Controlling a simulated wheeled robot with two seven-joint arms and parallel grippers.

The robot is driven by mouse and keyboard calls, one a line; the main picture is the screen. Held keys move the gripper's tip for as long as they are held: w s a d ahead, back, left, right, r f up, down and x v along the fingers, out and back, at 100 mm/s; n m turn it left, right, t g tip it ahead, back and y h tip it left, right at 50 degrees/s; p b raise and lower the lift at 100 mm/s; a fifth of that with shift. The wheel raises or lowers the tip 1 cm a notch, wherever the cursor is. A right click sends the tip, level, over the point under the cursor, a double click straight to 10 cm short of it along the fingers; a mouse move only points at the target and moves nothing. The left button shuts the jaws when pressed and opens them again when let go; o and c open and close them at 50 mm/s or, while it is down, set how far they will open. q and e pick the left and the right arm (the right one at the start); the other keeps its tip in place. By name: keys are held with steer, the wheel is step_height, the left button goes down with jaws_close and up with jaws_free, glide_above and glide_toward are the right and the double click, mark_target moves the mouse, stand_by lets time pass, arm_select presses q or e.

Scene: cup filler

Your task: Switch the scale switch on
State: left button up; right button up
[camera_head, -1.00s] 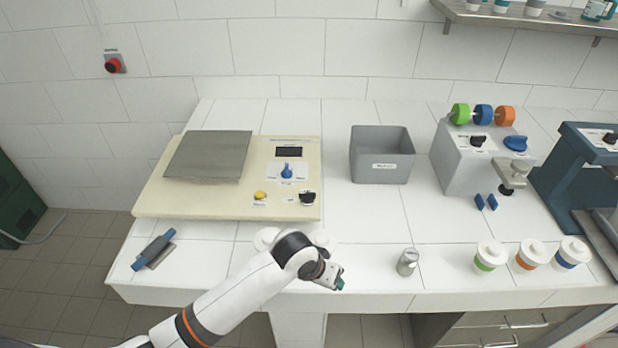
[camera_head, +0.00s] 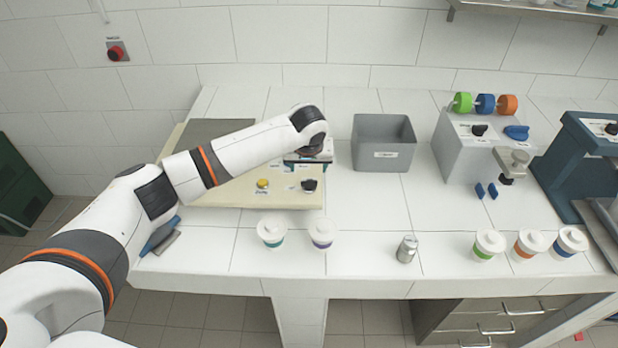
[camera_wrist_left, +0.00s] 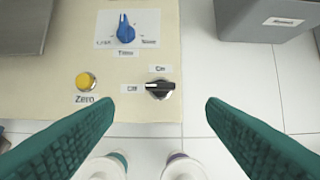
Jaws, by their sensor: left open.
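The scale (camera_head: 230,190) is a cream box with a grey plate, partly hidden behind my left arm. Its scale switch is a black knob (camera_head: 309,185) at the front right corner. In the left wrist view the knob (camera_wrist_left: 160,90) has its white mark pointing left, towards the "Off" label; "On" is printed above it. My left gripper (camera_head: 308,160) is over the right part of the scale, behind the knob in the head view. In the left wrist view its green fingers (camera_wrist_left: 160,108) are wide apart and empty, one to each side of the knob, not touching it.
A yellow zero button (camera_wrist_left: 86,81) and a blue timer dial (camera_wrist_left: 125,29) are near the switch. Two lidded cups (camera_head: 271,232) stand in front of the scale. A grey bin (camera_head: 383,145) is to its right. A metal can (camera_head: 406,249) stands on the open counter.

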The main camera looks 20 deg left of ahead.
mark_target(309, 181)
arm_select(q)
steer(key=p+x, duration=0.1)
steer(key=x, duration=0.8)
steer(key=shift+r, duration=0.1)
steer(key=shift+w+a+f, duration=0.1)
steer(key=shift+w+f, duration=0.2)
steer(key=shift+f, duration=0.25)
steer(key=c, duration=1)
